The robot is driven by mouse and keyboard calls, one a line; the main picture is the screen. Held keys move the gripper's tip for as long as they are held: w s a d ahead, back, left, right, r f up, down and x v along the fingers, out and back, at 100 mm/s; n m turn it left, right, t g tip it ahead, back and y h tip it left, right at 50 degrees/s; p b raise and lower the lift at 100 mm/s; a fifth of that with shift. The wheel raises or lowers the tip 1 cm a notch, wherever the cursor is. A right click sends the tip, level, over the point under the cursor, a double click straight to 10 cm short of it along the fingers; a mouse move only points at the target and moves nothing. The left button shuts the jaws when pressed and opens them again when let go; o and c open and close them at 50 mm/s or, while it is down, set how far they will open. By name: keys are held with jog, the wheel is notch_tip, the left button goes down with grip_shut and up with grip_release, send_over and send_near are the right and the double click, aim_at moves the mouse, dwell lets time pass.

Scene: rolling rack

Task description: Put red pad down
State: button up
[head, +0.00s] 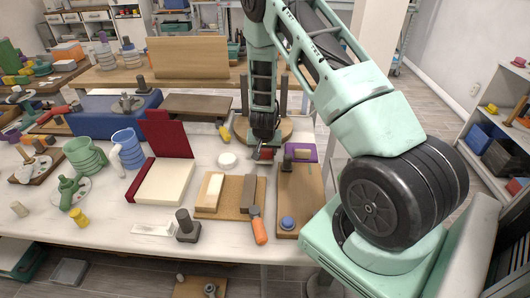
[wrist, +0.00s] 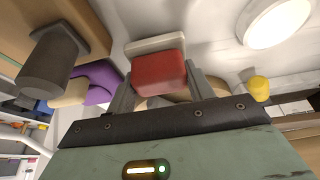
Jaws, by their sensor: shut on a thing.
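The red pad (wrist: 158,72) is between the two fingers of my gripper (wrist: 160,90) in the wrist view, with a pale layer (wrist: 153,44) along its far edge. My gripper is shut on it. In the head view my gripper (head: 264,149) is low over the worktop, and a small part of the red pad (head: 267,154) shows by the fingers. It is near the left edge of a brown board (head: 303,200). I cannot tell whether the pad touches anything below.
A purple piece (head: 308,147) and a dark post (head: 288,163) stand right of my gripper; a blue knob (head: 287,223) sits on the board's near end. A white disc (head: 227,160) lies left. A corkboard with blocks (head: 230,207) and an orange-handled tool (head: 259,229) are nearer.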

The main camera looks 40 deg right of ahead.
jog(key=shift+f, duration=0.65)
jog(key=shift+f, duration=0.2)
jog(key=o, duration=1)
jog(key=shift+r, duration=0.1)
jog(key=shift+r, duration=0.1)
